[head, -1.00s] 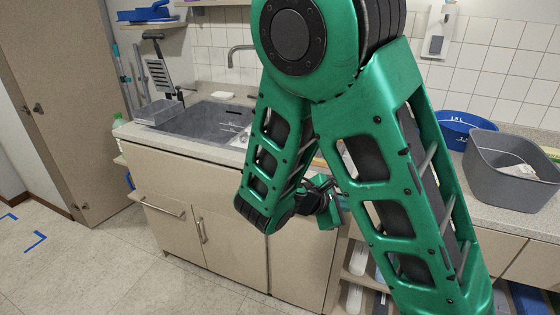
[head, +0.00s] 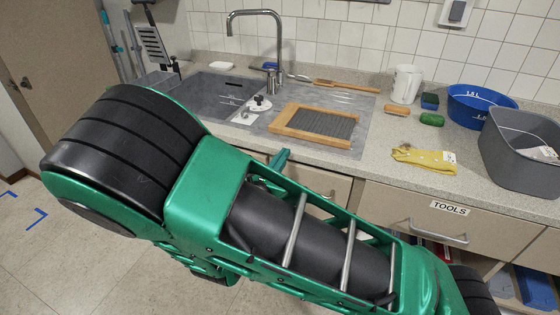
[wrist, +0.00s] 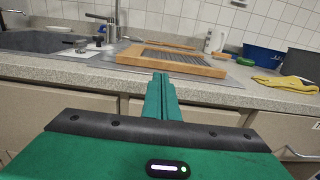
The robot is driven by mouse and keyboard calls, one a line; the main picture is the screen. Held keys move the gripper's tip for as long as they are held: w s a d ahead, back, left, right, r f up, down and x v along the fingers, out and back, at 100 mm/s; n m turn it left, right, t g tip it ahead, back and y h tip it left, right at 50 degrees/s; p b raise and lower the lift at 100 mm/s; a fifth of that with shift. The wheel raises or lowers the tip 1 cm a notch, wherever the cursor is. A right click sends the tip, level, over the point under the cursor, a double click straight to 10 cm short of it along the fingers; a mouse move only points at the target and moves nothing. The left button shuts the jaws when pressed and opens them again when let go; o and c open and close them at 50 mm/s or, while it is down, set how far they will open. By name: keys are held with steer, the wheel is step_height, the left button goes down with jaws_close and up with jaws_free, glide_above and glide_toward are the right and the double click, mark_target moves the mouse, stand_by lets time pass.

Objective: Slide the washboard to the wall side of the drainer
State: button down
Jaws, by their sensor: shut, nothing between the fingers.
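The washboard (head: 318,124), a wooden frame around a dark ribbed panel, lies flat on the grey metal drainer (head: 368,106) right of the sink, near its front. In the wrist view the washboard (wrist: 180,62) lies straight ahead, beyond my fingertips. My gripper (head: 281,156) shows as a small green tip in front of the counter, on the near side of the washboard. In the wrist view my gripper (wrist: 160,78) has its green fingers together and empty, pointing at the washboard's near edge. They appear apart from it. My arm hides most of the gripper in the head view.
A long wooden-handled brush (head: 345,86) lies along the drainer's wall side. The sink (head: 215,97), tap (head: 280,45) and a black-knobbed plug (head: 261,103) are left. A white jug (head: 406,84), yellow cloth (head: 425,160), blue basin (head: 478,101) and grey tub (head: 520,150) are right.

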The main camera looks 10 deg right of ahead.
mark_target(298, 134)
steer(key=x, duration=0.9)
steer(key=shift+x, duration=1.85)
steer(key=shift+s, duration=0.1)
